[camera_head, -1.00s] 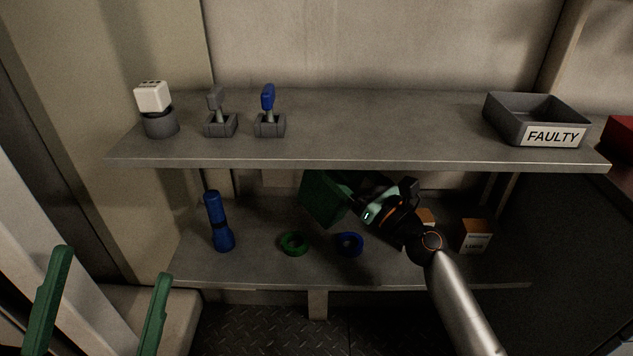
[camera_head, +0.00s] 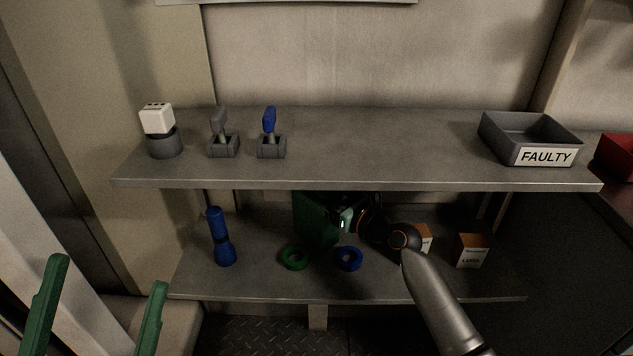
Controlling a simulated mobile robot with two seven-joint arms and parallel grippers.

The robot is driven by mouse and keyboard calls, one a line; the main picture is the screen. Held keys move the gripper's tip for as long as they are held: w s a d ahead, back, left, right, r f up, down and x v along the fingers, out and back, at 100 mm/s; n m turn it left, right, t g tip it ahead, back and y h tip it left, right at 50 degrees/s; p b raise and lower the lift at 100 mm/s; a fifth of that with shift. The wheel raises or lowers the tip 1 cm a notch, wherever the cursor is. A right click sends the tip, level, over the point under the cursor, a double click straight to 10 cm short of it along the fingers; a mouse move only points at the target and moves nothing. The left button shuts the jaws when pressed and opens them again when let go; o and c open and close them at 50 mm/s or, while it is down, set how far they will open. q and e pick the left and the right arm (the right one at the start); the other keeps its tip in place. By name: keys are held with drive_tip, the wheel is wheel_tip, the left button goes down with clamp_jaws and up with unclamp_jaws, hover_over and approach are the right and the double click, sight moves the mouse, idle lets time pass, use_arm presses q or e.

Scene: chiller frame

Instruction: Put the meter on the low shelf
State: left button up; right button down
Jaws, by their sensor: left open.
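The low shelf (camera_head: 255,285) is the lower grey board. My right arm reaches in over it from the lower right, and its wrist is under the upper shelf. My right gripper (camera_head: 336,222) is at the arm's end; its fingertips are not clear. A dark green blocky shape (camera_head: 315,218) stands there, upright, partly in the shade of the upper shelf. I cannot tell whether it is the meter or part of the gripper, nor whether it touches the low shelf. My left gripper (camera_head: 97,310) is open and empty at the lower left, in front of the shelves.
A blue torch (camera_head: 220,238), a green ring (camera_head: 295,257), a blue ring (camera_head: 348,259) and a small box (camera_head: 471,251) are on the low shelf. The upper shelf (camera_head: 380,150) holds a white block on a grey cup (camera_head: 164,143), two levers (camera_head: 270,133) and a FAULTY tray (camera_head: 530,135).

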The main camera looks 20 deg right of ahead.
drive_tip(key=shift+f+b, duration=0.65)
drive_tip(key=shift+b, duration=0.2)
drive_tip(key=shift+f, duration=0.2)
drive_tip(key=shift+r, duration=0.1)
unclamp_jaws()
drive_tip(key=shift+f, duration=0.25)
